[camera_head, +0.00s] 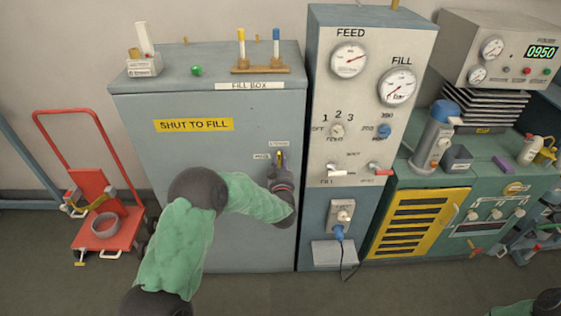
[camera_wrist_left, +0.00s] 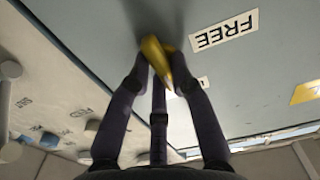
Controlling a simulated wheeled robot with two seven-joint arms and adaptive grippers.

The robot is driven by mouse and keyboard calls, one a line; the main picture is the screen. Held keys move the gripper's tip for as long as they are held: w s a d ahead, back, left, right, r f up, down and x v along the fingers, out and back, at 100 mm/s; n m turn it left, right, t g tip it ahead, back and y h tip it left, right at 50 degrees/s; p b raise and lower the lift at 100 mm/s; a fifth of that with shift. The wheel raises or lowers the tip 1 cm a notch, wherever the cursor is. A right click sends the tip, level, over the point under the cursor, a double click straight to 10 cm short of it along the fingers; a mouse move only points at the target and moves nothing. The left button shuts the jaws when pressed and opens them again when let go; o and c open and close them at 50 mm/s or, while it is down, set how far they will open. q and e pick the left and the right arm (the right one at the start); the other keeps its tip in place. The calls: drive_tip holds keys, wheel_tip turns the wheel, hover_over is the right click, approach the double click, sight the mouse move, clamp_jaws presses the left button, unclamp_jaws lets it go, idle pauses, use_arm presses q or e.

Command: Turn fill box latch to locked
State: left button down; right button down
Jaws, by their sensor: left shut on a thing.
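The fill box (camera_head: 215,110) is a tall grey-blue cabinet with a yellow "SHUT TO FILL" label on its front. Its yellow latch (camera_wrist_left: 153,52) is at the fingertips of my left gripper (camera_wrist_left: 160,70), which is shut on it. In the head view the latch (camera_head: 279,156) shows as a small yellow bit, mostly hidden by my left gripper (camera_head: 281,165). A "FREE" label (camera_wrist_left: 225,29) is beside the latch in the wrist view; another small label is partly hidden behind a finger. My right gripper is out of view.
A grey panel (camera_head: 350,110) with FEED and FILL gauges, knobs and switches stands just right of the fill box. A red trolley (camera_head: 105,215) stands at its left. A rack with two tubes (camera_head: 258,65) and a green knob (camera_head: 196,70) are on top.

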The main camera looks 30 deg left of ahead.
use_arm(q)
drive_tip(key=shift+f, duration=0.1)
drive_tip(key=c, duration=1.1)
unclamp_jaws()
drive_tip(key=shift+s+d, duration=0.1)
drive_tip(key=v, duration=1.1)
drive_tip(key=shift+s+d, duration=0.25)
drive_tip(key=shift+s, duration=0.1)
